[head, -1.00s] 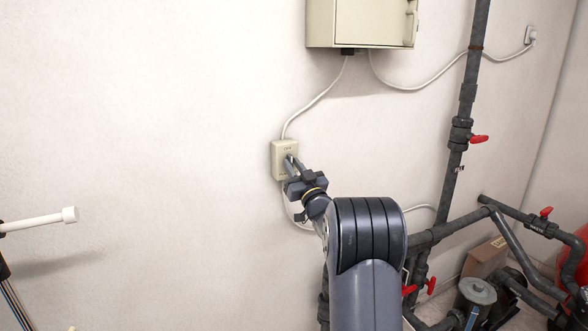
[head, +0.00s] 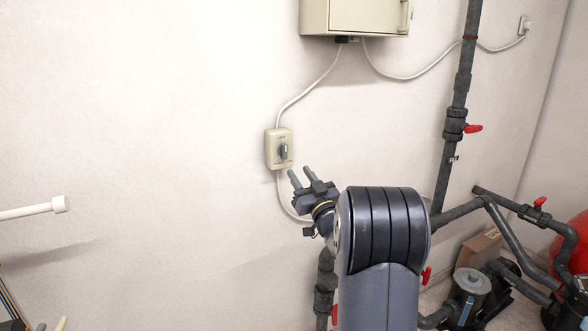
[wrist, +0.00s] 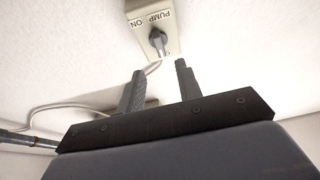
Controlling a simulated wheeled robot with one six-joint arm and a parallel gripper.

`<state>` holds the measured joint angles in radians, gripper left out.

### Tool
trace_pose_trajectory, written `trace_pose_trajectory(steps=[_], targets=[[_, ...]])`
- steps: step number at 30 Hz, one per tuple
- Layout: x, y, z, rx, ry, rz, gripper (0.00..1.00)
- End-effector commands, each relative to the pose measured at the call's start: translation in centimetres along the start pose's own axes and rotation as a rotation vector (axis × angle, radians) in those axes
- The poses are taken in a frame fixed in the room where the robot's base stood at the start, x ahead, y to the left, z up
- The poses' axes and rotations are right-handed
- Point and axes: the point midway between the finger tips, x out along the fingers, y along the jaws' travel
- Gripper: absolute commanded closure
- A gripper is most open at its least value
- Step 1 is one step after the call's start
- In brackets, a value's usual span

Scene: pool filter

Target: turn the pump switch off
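The pump switch (head: 271,149) is a cream box on the wall with a dark rotary knob (head: 283,151) on its front. The knob's handle looks roughly vertical in the head view. In the wrist view the switch box (wrist: 172,38) appears upside down, with "PUMP" and "ON" labels, and the knob (wrist: 157,42) shows beyond my fingertips. I cannot tell for sure which mark the knob points at. My gripper (head: 302,174) is open and empty, below and right of the switch, apart from the knob. Its two fingers (wrist: 160,68) are spread in the wrist view.
A cream cabinet (head: 355,16) hangs above, with a cable (head: 308,92) running down to the switch. Dark pipes with red valve handles (head: 473,128) stand at the right. A white pole (head: 32,210) juts in at the left. The wall between is clear.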

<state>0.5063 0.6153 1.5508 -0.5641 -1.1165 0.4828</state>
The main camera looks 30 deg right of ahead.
Motion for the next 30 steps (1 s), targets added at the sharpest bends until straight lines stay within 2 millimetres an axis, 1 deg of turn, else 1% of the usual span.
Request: trace_pose_trajectory(steps=[1,3,6,10,19,23,26,30], targets=[[-0.8,0.1,0.1,-0.001,-0.001,0.002,0.66],[-1.6,0.0,0.1,0.000,0.000,0.001,0.66],[-2.2,0.0,0.0,0.000,0.000,0.001,0.66],[-2.5,0.0,-0.1,0.000,0.001,0.000,0.66],[-2.3,0.0,-0.1,0.000,0.001,0.000,0.66],[-1.4,0.0,-0.1,0.000,0.000,-0.002,0.66],[0.1,-0.1,-0.1,0.000,0.001,-0.002,0.66],[2.6,-0.1,-0.2,0.000,0.002,-0.002,0.66]])
